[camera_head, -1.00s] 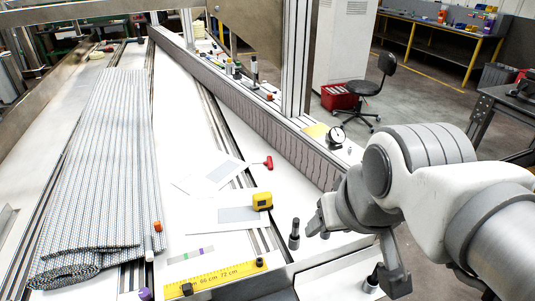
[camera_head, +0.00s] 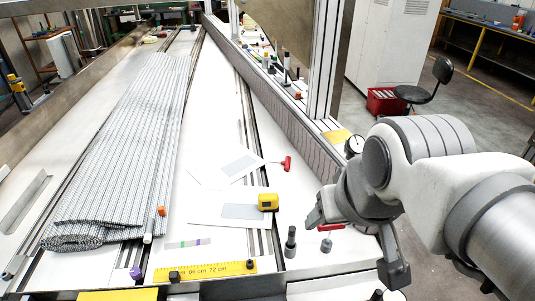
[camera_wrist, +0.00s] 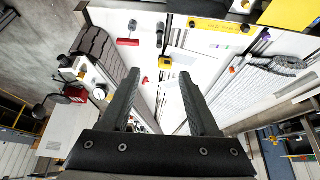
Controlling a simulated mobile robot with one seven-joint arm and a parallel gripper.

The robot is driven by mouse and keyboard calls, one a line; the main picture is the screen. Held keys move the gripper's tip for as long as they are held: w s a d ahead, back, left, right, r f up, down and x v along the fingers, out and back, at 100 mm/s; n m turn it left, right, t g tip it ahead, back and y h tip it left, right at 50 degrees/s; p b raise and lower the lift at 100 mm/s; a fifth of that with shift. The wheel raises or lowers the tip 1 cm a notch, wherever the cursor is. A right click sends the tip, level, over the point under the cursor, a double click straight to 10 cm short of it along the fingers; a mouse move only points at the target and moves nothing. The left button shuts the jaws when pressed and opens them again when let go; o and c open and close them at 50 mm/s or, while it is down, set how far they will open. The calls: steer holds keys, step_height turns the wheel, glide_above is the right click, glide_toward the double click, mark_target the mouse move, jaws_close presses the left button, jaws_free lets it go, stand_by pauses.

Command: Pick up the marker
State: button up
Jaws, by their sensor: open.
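No thing is plainly a marker. A small white cylinder (camera_head: 147,238) stands by the near end of the grey ribbed mat, with a small orange piece (camera_head: 161,210) just beyond it; either may belong to a marker, I cannot tell. The orange piece also shows in the wrist view (camera_wrist: 231,70). My gripper (camera_head: 354,246) is open and empty at the right of the bench, well right of these pieces. Its two fingers (camera_wrist: 160,77) are apart in the wrist view, with nothing between them.
A yellow tape measure (camera_head: 267,202), yellow ruler (camera_head: 215,270), dark upright peg (camera_head: 291,242) and red-handled tool (camera_head: 285,163) lie left of my gripper. The ribbed mat (camera_head: 125,150) covers the left. A purple piece (camera_head: 136,273) is near the front edge. A metal post (camera_head: 325,60) rises behind.

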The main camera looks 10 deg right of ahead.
steer(key=w+g+h+p, duration=0.1)
steer(key=w+g, duration=0.1)
steer(key=w, duration=0.3)
steer(key=n+g+y+p, duration=0.1)
steer(key=n+g+p, duration=0.3)
steer(key=n+p, duration=0.15)
glide_above(292, 228)
step_height(292, 228, down, 13)
steer(key=shift+m, duration=0.45)
step_height(292, 228, down, 18)
steer(key=shift+s+r+b, duration=0.1)
steer(key=shift+r+b, duration=0.1)
steer(key=shift+b, duration=0.25)
jaws_close()
